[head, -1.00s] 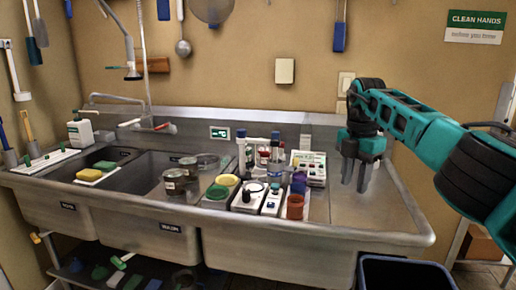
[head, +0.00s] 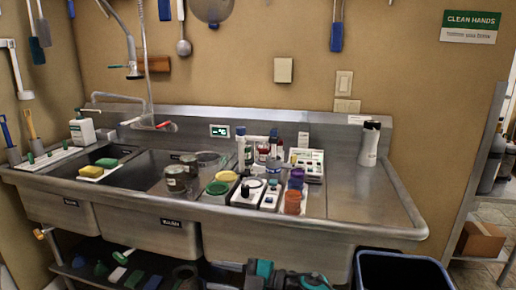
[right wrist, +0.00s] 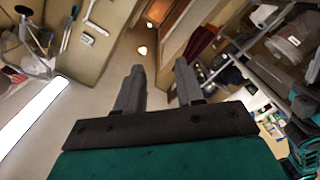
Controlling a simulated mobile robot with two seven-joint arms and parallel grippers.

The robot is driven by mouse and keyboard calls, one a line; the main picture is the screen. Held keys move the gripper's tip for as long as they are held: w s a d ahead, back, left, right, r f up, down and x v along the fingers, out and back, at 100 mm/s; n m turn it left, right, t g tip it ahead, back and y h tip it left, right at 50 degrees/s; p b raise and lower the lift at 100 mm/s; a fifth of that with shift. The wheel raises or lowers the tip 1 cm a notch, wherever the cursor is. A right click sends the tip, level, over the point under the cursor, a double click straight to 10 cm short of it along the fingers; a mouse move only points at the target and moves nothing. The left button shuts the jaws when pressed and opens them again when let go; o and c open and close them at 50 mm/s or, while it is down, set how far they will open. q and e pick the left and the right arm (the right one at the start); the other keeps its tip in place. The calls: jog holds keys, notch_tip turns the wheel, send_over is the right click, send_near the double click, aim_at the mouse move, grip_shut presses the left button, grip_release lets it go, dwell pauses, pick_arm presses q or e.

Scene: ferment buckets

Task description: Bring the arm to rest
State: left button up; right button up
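In the right wrist view my right gripper (right wrist: 158,68) shows two grey fingers standing apart with nothing between them. It is open and points at room background, away from the sink. In the head view a teal and dark part of my own arm shows low at the bottom edge, in front of the sink; its fingers cannot be made out there. My left gripper is in neither view.
A steel sink unit (head: 330,232) holds jars, a white bottle (head: 370,144), a green lid (head: 217,188) and small kits. Sponges (head: 91,171) lie at left. A dark bin (head: 400,272) stands at the lower right. A metal shelf is at far right.

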jog(key=s+d+f+m+t+h, duration=0.3)
jog(key=s+d+f+m+h, duration=0.4)
jog(key=s+d+m, duration=0.4)
jog(key=s+d+f+m+t+h, duration=0.3)
jog(key=s+d+f+m+h, duration=0.5)
jog(key=d, duration=0.6)
jog(key=s+f+m, duration=0.1)
jog(key=s+m, duration=0.1)
jog(key=m, duration=0.1)
jog(key=shift+s+d+f+t, duration=0.2)
jog(key=shift+s+t, duration=0.1)
jog(key=shift+s, duration=0.05)
